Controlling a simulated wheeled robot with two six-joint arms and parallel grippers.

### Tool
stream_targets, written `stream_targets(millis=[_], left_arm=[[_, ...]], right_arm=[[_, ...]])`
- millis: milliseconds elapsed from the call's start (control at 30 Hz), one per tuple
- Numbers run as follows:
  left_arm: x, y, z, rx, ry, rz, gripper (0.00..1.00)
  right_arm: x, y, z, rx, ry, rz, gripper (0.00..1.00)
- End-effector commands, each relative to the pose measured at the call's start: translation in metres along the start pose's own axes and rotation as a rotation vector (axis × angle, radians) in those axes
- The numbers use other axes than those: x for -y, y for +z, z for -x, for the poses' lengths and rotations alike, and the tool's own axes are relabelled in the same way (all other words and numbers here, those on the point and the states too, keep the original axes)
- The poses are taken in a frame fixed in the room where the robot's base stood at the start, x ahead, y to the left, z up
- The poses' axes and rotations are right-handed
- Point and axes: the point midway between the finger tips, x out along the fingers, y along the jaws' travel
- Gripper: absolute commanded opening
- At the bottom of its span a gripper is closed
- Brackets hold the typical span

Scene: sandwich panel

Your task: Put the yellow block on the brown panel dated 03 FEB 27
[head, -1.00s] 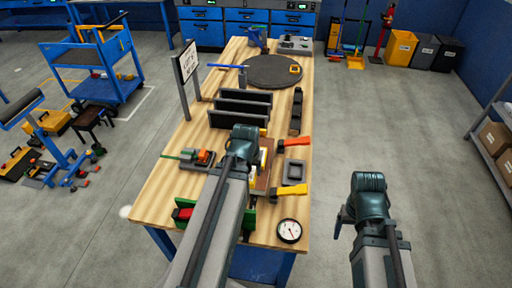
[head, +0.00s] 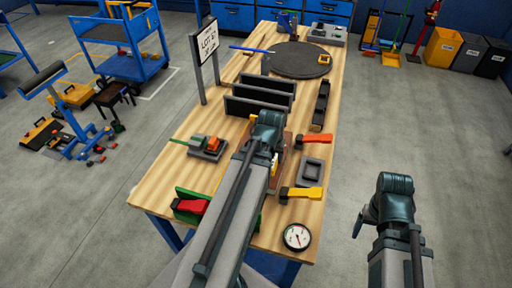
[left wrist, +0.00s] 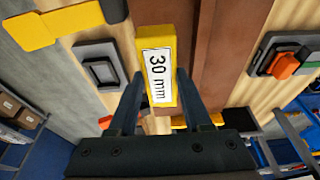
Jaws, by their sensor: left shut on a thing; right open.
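The yellow block (left wrist: 158,62), with a white label reading "30 mm", is between the fingers of my left gripper (left wrist: 158,88), which is shut on it. A brown panel (left wrist: 222,45) lies behind the block in the left wrist view. I cannot tell whether the block touches it. In the head view, my left wrist hides most of the panel and the block. No date is readable on the panel. My right gripper (head: 360,222) is open and empty, off the right side of the table.
On the wooden table (head: 160,185) are dark upright slats (head: 258,106), a grey tray (head: 312,172), orange and yellow clamp-like pieces, a dial gauge (head: 297,237) and a sign (head: 204,48), its small print unreadable. Bare floor lies right of the table.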

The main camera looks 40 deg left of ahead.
Motion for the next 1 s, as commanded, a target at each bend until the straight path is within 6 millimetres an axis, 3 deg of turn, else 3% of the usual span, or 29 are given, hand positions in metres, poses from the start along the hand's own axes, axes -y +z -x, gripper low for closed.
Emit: stream_targets(millis=[300, 500, 1000], left_arm=[[0.07, -0.043, -0.021, 0.0, -0.001, 0.006, 0.0], [0.102, -0.061, -0.029, 0.0, 0.0, 0.003, 0.0], [0.125, -0.073, -0.035, 0.0, 0.0, 0.002, 0.0]], right_arm=[[0.001, -0.001, -0.009, 0.0, 0.0, 0.0, 0.79], [0.001, -0.001, -0.012, 0.0, 0.0, -0.001, 0.79], [0.001, -0.001, -0.014, 0.0, 0.0, -0.001, 0.79]])
